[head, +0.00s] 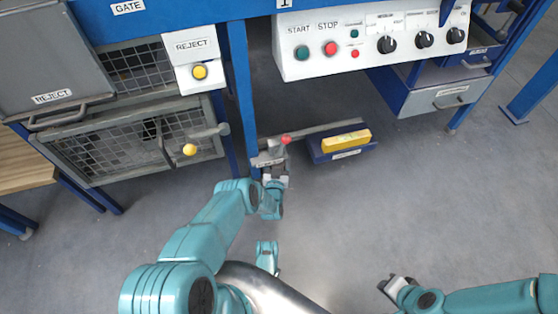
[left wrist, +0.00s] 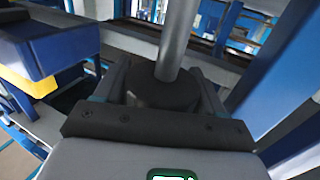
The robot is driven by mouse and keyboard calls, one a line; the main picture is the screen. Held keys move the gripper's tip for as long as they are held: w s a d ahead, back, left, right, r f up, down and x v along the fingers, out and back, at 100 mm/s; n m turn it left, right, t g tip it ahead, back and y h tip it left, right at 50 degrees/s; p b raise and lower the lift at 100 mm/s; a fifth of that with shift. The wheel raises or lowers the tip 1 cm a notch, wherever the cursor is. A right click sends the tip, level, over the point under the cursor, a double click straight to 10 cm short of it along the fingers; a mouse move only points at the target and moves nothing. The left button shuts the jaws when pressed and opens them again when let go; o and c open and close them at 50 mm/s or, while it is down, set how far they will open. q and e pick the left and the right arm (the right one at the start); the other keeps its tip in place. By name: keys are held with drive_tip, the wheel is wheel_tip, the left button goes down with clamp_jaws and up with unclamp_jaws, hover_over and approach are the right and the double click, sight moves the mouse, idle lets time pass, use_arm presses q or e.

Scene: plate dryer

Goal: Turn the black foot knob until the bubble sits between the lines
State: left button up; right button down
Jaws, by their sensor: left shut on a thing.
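The black foot knob (left wrist: 160,92) fills the middle of the left wrist view, with a grey rod (left wrist: 176,38) rising from it. My left gripper (left wrist: 163,100) is shut around the knob, one finger on each side. In the head view my left gripper (head: 272,178) is low beside the blue frame leg, and the knob is hidden there. A yellow bar (head: 345,141), perhaps the level, lies on a blue ledge. I cannot make out a bubble or lines. My right gripper (head: 395,284) is at the lower right, away from the machine, too small to tell its opening.
A red-tipped part (head: 286,140) is just above my left gripper. A blue post (head: 240,95) stands behind it. The control panel (head: 370,40) overhangs at the top. Mesh gates (head: 130,140) stand at the left. The grey floor (head: 440,200) is clear at the right.

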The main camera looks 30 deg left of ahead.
use_arm(q)
drive_tip(key=shift+n+g+y, duration=0.4)
drive_tip(key=shift+n+y, duration=0.1)
drive_tip(key=shift+y, duration=0.2)
drive_tip(key=shift+a+y, duration=0.1)
drive_tip(key=shift+y, duration=0.2)
drive_tip(key=o, duration=0.7)
drive_tip(key=shift+c, duration=0.2)
drive_tip(key=shift+s, duration=0.15)
